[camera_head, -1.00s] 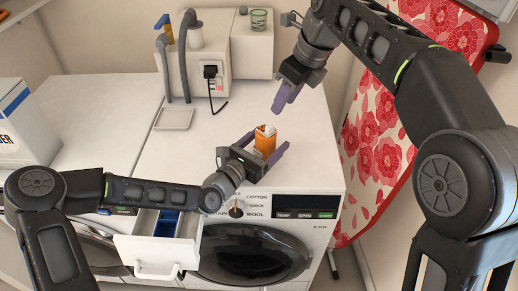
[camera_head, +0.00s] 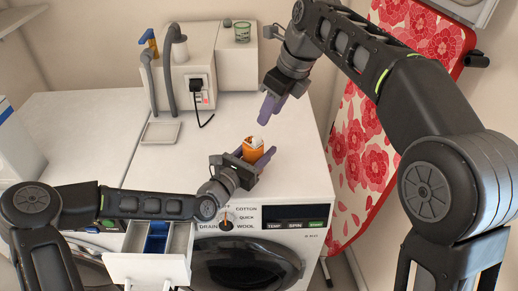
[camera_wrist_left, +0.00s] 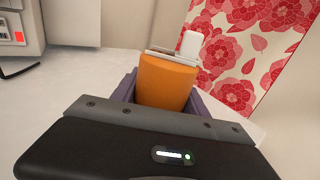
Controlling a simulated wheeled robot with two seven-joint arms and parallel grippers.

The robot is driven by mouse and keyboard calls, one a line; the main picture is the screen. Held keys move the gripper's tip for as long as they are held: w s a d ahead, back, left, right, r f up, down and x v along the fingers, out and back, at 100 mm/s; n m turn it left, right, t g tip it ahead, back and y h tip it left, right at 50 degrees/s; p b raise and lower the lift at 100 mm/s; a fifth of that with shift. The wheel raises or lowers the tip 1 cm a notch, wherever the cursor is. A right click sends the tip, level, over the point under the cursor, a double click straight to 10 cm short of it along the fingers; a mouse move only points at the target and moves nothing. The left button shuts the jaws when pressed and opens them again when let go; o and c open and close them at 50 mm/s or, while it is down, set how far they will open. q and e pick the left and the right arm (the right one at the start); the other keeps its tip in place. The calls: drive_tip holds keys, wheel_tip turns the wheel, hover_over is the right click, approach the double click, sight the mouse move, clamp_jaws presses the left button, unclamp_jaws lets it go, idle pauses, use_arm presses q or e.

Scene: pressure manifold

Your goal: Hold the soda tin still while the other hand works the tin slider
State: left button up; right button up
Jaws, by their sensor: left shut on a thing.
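The soda tin is an orange tin (camera_head: 251,154) standing on the white washing machine top, near its front edge. A white part, perhaps the slider (camera_head: 256,142), shows at its top; in the left wrist view a white piece (camera_wrist_left: 190,44) rises behind the upper rim. My left gripper (camera_head: 253,158) is shut on the tin, with purple fingers on both sides of it. The tin also fills the middle of the left wrist view (camera_wrist_left: 167,82). My right gripper (camera_head: 269,108) is above and behind the tin, apart from it, fingers pointing down; its finger gap is unclear.
An open detergent drawer (camera_head: 150,262) juts from the machine front, below my left forearm. A white dispenser with a grey hose (camera_head: 188,70) and a small tray (camera_head: 160,133) stand behind. A red floral ironing board (camera_head: 365,145) leans at the right. The machine top left of the tin is clear.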

use_arm(q)
drive_tip(key=c, duration=0.5)
use_arm(e)
drive_tip(key=shift+c, duration=0.2)
use_arm(q)
drive_tip(key=shift+c, duration=0.2)
use_arm(e)
drive_tip(key=shift+c, duration=0.7)
drive_tip(key=shift+m, duration=0.7)
drive_tip(key=d, duration=0.2)
drive_tip(key=w+d+f, duration=0.1)
drive_tip(key=d, duration=0.3)
drive_tip(key=shift+w+f, duration=0.15)
drive_tip(key=c, duration=0.4)
drive_tip(key=shift+m+g, duration=0.3)
drive_tip(key=shift+m, duration=0.2)
drive_tip(key=d+f, duration=0.1)
drive_tip(key=s+d+f, duration=0.1)
drive_tip(key=d, duration=0.1)
drive_tip(key=shift+d+f, duration=0.3)
drive_tip(key=shift+f, duration=0.05)
clamp_jaws()
drive_tip(key=s+f+t+y, duration=0.7)
drive_tip(key=s+t+y, duration=0.2)
drive_tip(key=s+t, duration=0.1)
drive_tip(key=shift+s+n+t+y, duration=0.2)
drive_tip(key=shift+n+t+y, duration=0.1)
drive_tip(key=shift+n+t, duration=0.15)
